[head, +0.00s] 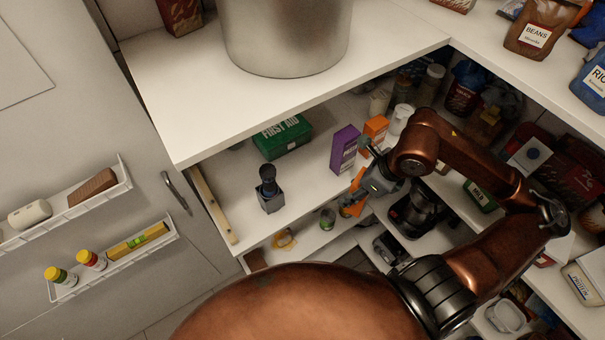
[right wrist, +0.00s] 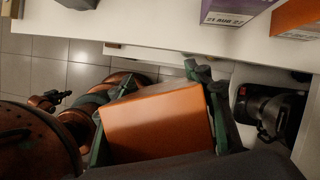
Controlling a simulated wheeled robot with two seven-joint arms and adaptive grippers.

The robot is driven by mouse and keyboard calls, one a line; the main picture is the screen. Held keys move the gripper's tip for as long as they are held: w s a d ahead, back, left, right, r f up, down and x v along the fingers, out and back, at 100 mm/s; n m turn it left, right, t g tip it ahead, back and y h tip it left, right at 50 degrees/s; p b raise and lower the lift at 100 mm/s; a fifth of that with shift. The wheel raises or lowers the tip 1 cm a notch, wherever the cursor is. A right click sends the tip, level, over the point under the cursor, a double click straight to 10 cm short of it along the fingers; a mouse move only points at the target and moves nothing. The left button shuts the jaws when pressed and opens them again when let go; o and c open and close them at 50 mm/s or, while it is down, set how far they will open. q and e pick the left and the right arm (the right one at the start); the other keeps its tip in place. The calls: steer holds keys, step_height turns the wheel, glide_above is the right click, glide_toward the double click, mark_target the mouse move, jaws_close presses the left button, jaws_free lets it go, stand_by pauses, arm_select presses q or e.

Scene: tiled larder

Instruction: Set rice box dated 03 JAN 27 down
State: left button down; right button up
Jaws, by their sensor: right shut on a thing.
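My right gripper (head: 372,180) is shut on an orange box (head: 357,180), in front of the shelf edge in the head view. In the right wrist view the orange box (right wrist: 160,125) fills the space between the two fingers of the gripper (right wrist: 165,95). No date shows on the face turned to the camera. A purple box (head: 345,149) and another orange box (head: 376,127) stand side by side on the shelf behind. Both also show at the top of the right wrist view, the purple one (right wrist: 230,10) with a partly readable date.
The shelf (head: 310,182) has bare room left of the purple box, between a green first aid box (head: 283,137) and a dark bottle-like item (head: 269,190). A steel pot (head: 285,35) stands on the upper shelf. Lower shelves hold a dark appliance (head: 415,212).

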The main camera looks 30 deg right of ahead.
steer(key=w+a+f+p, duration=0.1)
steer(key=w+a, duration=0.1)
steer(key=w, duration=0.3)
steer(key=w+a+p, duration=0.2)
steer(key=w+a, duration=0.1)
steer(key=w, duration=0.1)
steer(key=w+a+f+p, duration=0.1)
steer(key=w+a+p, duration=0.1)
steer(key=w, duration=0.3)
steer(key=shift+w+a+f, duration=0.3)
steer(key=shift+w+a, duration=0.05)
steer(key=shift+w+f, duration=0.1)
steer(key=shift+f, duration=0.35)
steer(key=shift+f, duration=0.15)
steer(key=o, duration=1.4)
